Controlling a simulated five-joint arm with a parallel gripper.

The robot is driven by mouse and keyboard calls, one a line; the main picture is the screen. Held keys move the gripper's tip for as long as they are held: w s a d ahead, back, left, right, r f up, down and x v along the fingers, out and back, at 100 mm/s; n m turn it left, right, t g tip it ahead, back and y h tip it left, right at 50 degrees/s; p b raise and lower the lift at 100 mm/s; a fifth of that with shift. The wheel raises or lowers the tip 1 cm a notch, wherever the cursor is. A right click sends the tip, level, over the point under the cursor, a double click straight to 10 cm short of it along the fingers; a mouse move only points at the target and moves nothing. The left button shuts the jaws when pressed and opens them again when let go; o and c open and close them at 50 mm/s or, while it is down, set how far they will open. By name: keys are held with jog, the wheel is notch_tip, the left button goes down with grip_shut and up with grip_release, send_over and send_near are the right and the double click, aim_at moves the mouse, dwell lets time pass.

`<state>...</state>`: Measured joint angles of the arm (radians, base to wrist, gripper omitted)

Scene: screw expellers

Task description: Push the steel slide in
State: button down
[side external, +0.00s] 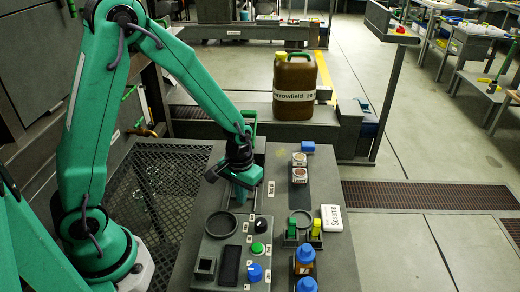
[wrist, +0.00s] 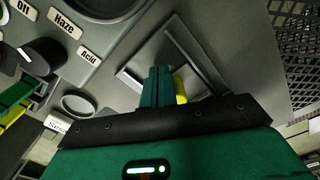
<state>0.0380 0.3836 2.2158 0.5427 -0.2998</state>
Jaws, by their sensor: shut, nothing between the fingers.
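My gripper (side external: 240,194) points down over the console at the end of the green arm, with its fingers together and nothing between them. In the wrist view the shut green fingers (wrist: 156,86) stand in front of a grey rectangular metal frame (wrist: 205,52) set in the console. The steel slide cannot be told apart for certain; it may be the grey metal within this frame. A small yellow part (wrist: 181,88) shows just right of the fingers, partly hidden by them. Whether the fingers touch the metal cannot be told. In the side view the arm hides this spot.
The console carries a round dark dish (side external: 220,224), a green button (side external: 258,248) and a blue knob (side external: 254,272). To the right are blue-capped bottles (side external: 304,262), a ring (side external: 300,218) and a white labelled block (side external: 332,218). A brown jug (side external: 294,92) stands behind.

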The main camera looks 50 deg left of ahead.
jog(key=shift+w+a, duration=1.4)
jog(key=shift+w, duration=0.05)
dwell(0.7)
jog(key=shift+s+d, duration=0.45)
dwell(0.4)
jog(key=shift+r, duration=0.1)
jog(key=shift+r, duration=3.45)
jog(key=shift+r, duration=0.1)
